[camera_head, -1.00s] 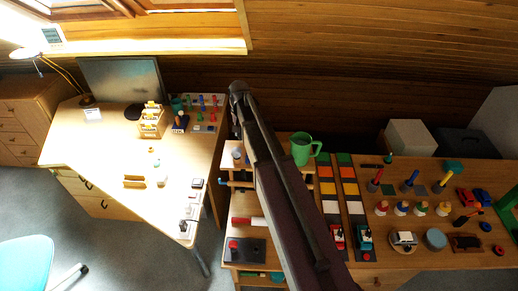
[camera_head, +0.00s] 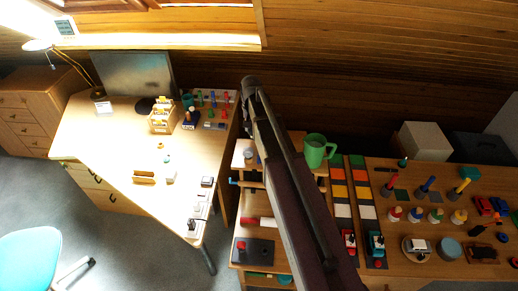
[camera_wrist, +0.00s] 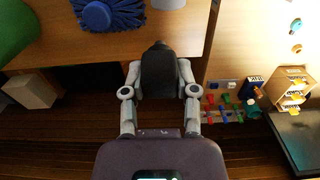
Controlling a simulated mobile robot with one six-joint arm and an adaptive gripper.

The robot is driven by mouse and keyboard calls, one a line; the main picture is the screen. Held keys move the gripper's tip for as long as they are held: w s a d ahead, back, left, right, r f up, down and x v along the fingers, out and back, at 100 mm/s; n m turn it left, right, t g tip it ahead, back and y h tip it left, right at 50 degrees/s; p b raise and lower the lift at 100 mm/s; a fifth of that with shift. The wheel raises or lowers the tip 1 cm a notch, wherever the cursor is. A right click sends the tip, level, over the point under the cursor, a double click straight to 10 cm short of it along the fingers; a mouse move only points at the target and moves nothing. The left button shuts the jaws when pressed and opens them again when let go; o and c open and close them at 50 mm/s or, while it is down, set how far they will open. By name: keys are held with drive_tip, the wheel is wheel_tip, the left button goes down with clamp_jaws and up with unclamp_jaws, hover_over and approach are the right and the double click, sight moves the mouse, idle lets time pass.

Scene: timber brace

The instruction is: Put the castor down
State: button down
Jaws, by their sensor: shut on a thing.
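My gripper (camera_wrist: 158,78) is in the wrist view, with its two grey fingers on either side of a dark, rounded piece, which I take to be the castor (camera_wrist: 157,68). The fingers are shut on it, and its far end points toward a wooden surface (camera_wrist: 60,48). Its wheel cannot be told apart, and I cannot tell whether it touches anything. In the head view my arm crosses the middle and hides part of the shelf unit (camera_head: 250,205); the castor cannot be made out there.
A green mug (camera_head: 316,151) stands on the shelf top. A blue bristly thing (camera_wrist: 110,13) lies close to the gripper. The right bench (camera_head: 400,270) carries several toys and pegs. The left desk (camera_head: 110,150) has a monitor (camera_head: 135,75) and clear room in its middle.

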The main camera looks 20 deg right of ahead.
sight(252, 137)
drive_tip(key=shift+f+b, duration=2.5)
drive_tip(key=shift+f, duration=0.25)
drive_tip(key=shift+f+b, duration=1.85)
drive_tip(key=shift+f+b, duration=0.4)
drive_tip(key=shift+c, duration=1.9)
unclamp_jaws()
drive_tip(key=shift+r, duration=0.1)
drive_tip(key=shift+r, duration=0.1)
wheel_tip(252, 137, up, 12)
drive_tip(key=p, duration=1.3)
drive_tip(key=shift+r, duration=0.2)
